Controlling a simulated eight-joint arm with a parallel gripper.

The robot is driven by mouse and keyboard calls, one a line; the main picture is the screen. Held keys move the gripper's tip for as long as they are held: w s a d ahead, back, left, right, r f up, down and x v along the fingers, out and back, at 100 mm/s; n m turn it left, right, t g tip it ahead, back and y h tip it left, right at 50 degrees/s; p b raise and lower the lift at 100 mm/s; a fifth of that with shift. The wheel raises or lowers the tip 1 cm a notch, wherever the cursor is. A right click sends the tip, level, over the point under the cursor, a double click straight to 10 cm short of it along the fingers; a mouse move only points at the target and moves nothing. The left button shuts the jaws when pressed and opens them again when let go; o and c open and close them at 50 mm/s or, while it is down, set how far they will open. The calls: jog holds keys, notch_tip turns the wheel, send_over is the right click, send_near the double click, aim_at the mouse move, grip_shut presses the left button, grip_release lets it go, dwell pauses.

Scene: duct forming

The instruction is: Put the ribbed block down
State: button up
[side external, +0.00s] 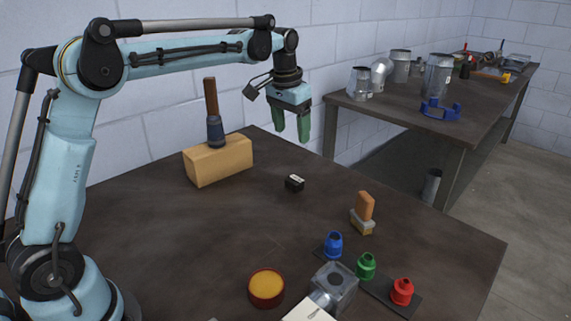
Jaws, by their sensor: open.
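A small dark block (294,184) with a pale mark on top sits on the dark brown table (150,235), near the middle. It may be the ribbed block, but ribs are too small to make out. My gripper (291,130) has green fingers that point down. It appears higher in the picture than the dark block, with a clear gap between them. The fingers are apart, and I see nothing held between them.
A tan block (218,161) with an upright wooden-handled tool (212,110) stands left of my gripper. A brush-like orange piece (364,206), blue (334,244), green (366,265) and red (402,290) fittings, and an amber dish (266,287) stand in front. The table's left middle is clear.

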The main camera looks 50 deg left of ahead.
jog(key=s+d+r+t, duration=0.2)
jog(key=s+d, duration=0.2)
jog(key=s, duration=0.6)
jog(key=s+d+f+t, duration=0.2)
jog(key=s+f, duration=0.4)
jog(key=s, duration=0.5)
jog(key=shift+s+f+t, duration=0.25)
jog(key=shift+s+t, duration=0.15)
jog(key=shift+t, duration=0.3)
